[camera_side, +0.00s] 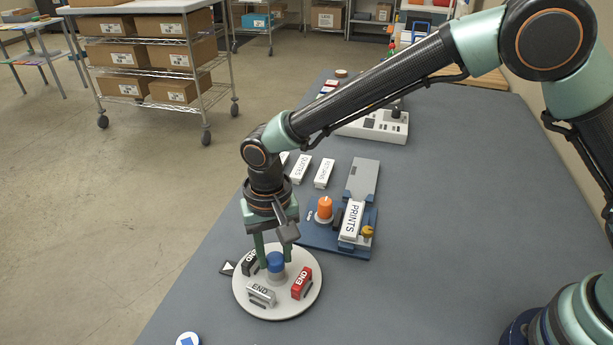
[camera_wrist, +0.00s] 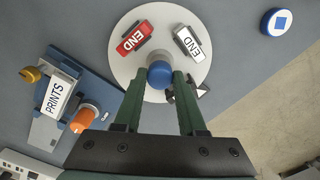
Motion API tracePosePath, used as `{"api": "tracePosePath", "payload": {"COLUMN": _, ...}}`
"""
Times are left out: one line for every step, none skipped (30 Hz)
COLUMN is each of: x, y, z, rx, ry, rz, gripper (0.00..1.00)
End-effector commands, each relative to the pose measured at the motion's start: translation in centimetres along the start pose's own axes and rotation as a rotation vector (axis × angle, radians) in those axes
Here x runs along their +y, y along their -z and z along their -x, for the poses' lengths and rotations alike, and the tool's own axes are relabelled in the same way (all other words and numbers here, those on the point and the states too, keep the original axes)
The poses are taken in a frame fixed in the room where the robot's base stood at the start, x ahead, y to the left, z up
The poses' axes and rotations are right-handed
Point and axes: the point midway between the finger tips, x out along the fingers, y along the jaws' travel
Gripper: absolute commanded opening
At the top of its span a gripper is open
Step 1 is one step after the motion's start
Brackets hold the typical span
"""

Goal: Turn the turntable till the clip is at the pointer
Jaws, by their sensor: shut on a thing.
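The round white turntable (camera_side: 263,309) lies on the grey bench, and it also shows in the wrist view (camera_wrist: 142,22). Its blue centre knob (camera_side: 276,263) is between the fingers of my gripper (camera_side: 275,257), which is shut on it. On the disc stand a red clip marked END (camera_side: 302,283), a silver clip marked END (camera_side: 261,294) and a black clip (camera_side: 250,264), partly covered by a finger. The black pointer with a white triangle (camera_side: 228,268) sits just outside the rim, beside the black clip. In the wrist view the pointer (camera_wrist: 203,89) is right of my fingers.
A blue fixture (camera_side: 318,240) holds a white PRINTS block (camera_side: 352,219) and an orange knob (camera_side: 324,208), close behind the turntable. White labelled blocks (camera_side: 300,169) lie farther back. A blue round piece (camera_wrist: 276,21) lies off the disc. The bench to the right is clear.

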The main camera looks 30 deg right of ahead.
Motion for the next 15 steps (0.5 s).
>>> {"api": "tracePosePath", "payload": {"x": 0.02, "y": 0.04, "z": 0.12, "rx": 0.0, "ry": 0.0, "rz": -0.026, "gripper": 0.0}}
{"api": "tracePosePath", "payload": {"x": 0.03, "y": 0.04, "z": 0.12, "rx": 0.0, "ry": 0.0, "rz": -0.04, "gripper": 0.0}}
{"api": "tracePosePath", "payload": {"x": 0.03, "y": 0.04, "z": 0.12, "rx": 0.0, "ry": 0.0, "rz": -0.061, "gripper": 0.0}}
{"api": "tracePosePath", "payload": {"x": 0.03, "y": 0.04, "z": 0.12, "rx": 0.0, "ry": 0.0, "rz": -0.075, "gripper": 0.0}}
{"api": "tracePosePath", "payload": {"x": 0.03, "y": 0.05, "z": 0.12, "rx": 0.0, "ry": 0.0, "rz": -0.091, "gripper": 0.0}}
{"api": "tracePosePath", "payload": {"x": 0.03, "y": 0.05, "z": 0.12, "rx": 0.0, "ry": 0.0, "rz": -0.111, "gripper": 0.0}}
{"api": "tracePosePath", "payload": {"x": 0.03, "y": 0.05, "z": 0.12, "rx": 0.0, "ry": 0.0, "rz": -0.126, "gripper": 0.0}}
{"api": "tracePosePath", "payload": {"x": 0.03, "y": 0.05, "z": 0.12, "rx": 0.0, "ry": 0.0, "rz": -0.141, "gripper": 0.0}}
{"api": "tracePosePath", "payload": {"x": 0.03, "y": 0.05, "z": 0.12, "rx": 0.0, "ry": 0.0, "rz": -0.161, "gripper": 0.0}}
{"api": "tracePosePath", "payload": {"x": 0.03, "y": 0.06, "z": 0.12, "rx": 0.0, "ry": 0.0, "rz": -0.176, "gripper": 0.0}}
{"api": "tracePosePath", "payload": {"x": 0.03, "y": 0.06, "z": 0.12, "rx": 0.0, "ry": 0.0, "rz": -0.191, "gripper": 0.0}}
{"api": "tracePosePath", "payload": {"x": 0.03, "y": 0.06, "z": 0.12, "rx": 0.0, "ry": 0.0, "rz": -0.212, "gripper": 0.0}}
{"api": "tracePosePath", "payload": {"x": 0.03, "y": 0.06, "z": 0.12, "rx": 0.0, "ry": 0.0, "rz": -0.226, "gripper": 0.0}}
{"api": "tracePosePath", "payload": {"x": 0.03, "y": 0.06, "z": 0.12, "rx": 0.0, "ry": 0.0, "rz": -0.242, "gripper": 0.0}}
{"api": "tracePosePath", "payload": {"x": 0.03, "y": 0.07, "z": 0.12, "rx": 0.0, "ry": 0.0, "rz": -0.261, "gripper": 0.0}}
